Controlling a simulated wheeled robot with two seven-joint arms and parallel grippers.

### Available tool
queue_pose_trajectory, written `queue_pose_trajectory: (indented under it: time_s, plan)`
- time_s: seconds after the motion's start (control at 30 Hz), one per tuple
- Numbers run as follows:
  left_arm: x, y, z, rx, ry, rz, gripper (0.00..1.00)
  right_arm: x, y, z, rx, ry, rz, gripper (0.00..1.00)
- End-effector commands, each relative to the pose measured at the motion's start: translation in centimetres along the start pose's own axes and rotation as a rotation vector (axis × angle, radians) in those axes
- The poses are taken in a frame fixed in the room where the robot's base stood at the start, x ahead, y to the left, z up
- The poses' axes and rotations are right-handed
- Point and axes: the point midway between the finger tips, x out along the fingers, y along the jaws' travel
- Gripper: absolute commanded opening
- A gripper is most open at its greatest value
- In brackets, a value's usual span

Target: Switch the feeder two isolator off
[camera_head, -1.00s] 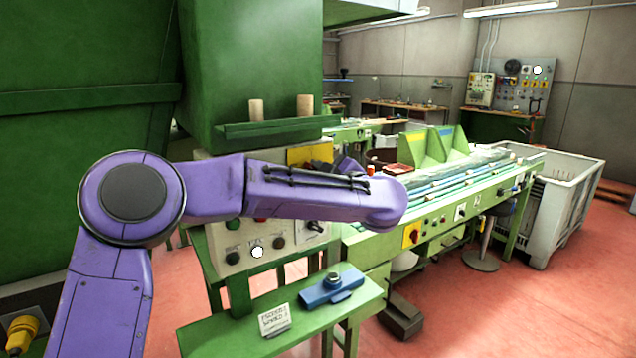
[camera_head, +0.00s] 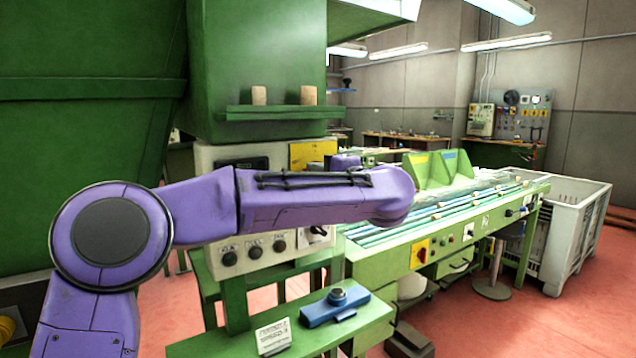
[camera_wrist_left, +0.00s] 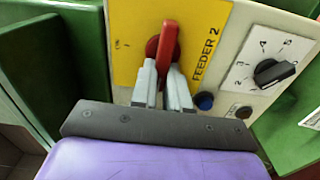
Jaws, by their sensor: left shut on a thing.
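The feeder two isolator is a red rotary handle (camera_wrist_left: 168,42) on a yellow plate (camera_wrist_left: 133,22) lettered "FEEDER 2" in the left wrist view. The handle points up the picture, leaning slightly right. A mark like "1" shows to its left. My left gripper (camera_wrist_left: 164,76) has its two grey fingers on either side of the handle's lower part, shut on it. In the head view the yellow plate (camera_head: 313,152) shows above my purple arm, which hides the handle and gripper there. My right gripper is in neither view.
A black selector knob (camera_wrist_left: 272,73) and a blue button (camera_wrist_left: 204,101) sit right of the isolator. Below the panel, a green shelf (camera_head: 365,322) holds a blue device (camera_head: 334,308) and a small sign (camera_head: 273,337). A green conveyor bench (camera_head: 400,258) stands to the right.

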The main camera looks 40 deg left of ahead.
Motion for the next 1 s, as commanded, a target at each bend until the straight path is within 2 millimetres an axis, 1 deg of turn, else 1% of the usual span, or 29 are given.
queue_pose_trajectory:
  time_s: [0.03, 0.13, 0.63, 0.67, 0.7, 0.73, 1.0]
  plan:
    - [-0.02, -0.25, 0.01, -0.012, 0.000, -0.001, 0.00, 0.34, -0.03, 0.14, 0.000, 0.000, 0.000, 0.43]
    - [-0.03, -0.24, 0.01, -0.031, 0.000, -0.002, 0.00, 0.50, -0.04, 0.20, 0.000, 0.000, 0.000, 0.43]
    - [-0.03, -0.21, 0.01, -0.048, 0.000, -0.003, 0.00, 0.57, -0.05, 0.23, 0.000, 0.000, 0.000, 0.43]
    - [-0.03, -0.22, 0.01, -0.048, 0.001, -0.003, 0.21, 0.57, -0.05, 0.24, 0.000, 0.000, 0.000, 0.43]
    - [-0.03, -0.21, 0.01, -0.047, 0.000, -0.003, 0.34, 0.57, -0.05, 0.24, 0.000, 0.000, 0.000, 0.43]
    - [-0.03, -0.21, 0.01, -0.047, 0.000, -0.003, 0.40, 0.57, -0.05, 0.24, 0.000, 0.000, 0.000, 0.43]
    - [-0.08, -0.16, 0.02, -0.047, 0.000, -0.001, 0.40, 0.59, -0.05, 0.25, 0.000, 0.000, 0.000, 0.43]
